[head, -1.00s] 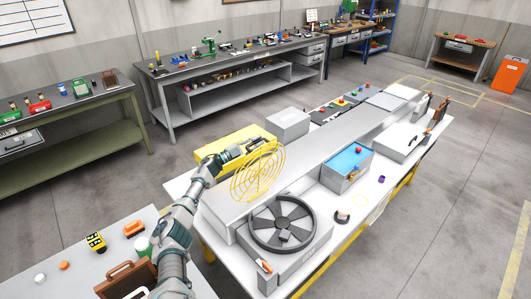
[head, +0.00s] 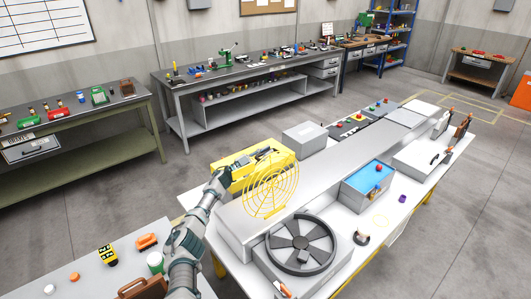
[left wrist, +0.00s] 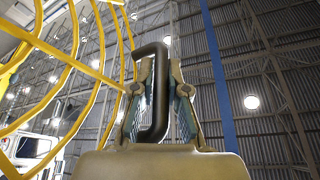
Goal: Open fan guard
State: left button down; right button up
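The yellow wire fan guard (head: 272,190) stands swung up on edge beside the fan, so the dark fan (head: 301,243) in its grey housing lies uncovered. In the left wrist view, the guard's yellow rings (left wrist: 95,70) show at the left. My left gripper (head: 266,154) is at the guard's upper edge. In the left wrist view, its two fingers (left wrist: 160,75) are closed on either side of a black bent handle (left wrist: 158,95) next to the guard. The join between handle and guard is not clear. My right gripper is not in view.
A yellow box (head: 235,177) lies just behind the guard. A blue-topped box (head: 368,180) and a grey box (head: 305,136) stand on the white table. A near table (head: 85,265) holds small items at the lower left.

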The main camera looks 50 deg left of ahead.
pick_arm(q)
jog(key=c, duration=1.4)
grip_release()
jog(key=shift+d+f, duration=0.15)
jog(key=shift+f, duration=0.65)
jog(key=shift+c, duration=0.2)
jog(key=shift+a, duration=0.65)
jog(key=v, duration=1.1)
jog(key=shift+s+a+f, duration=0.15)
jog(key=shift+s+f, duration=0.1)
jog(key=shift+s, duration=0.05)
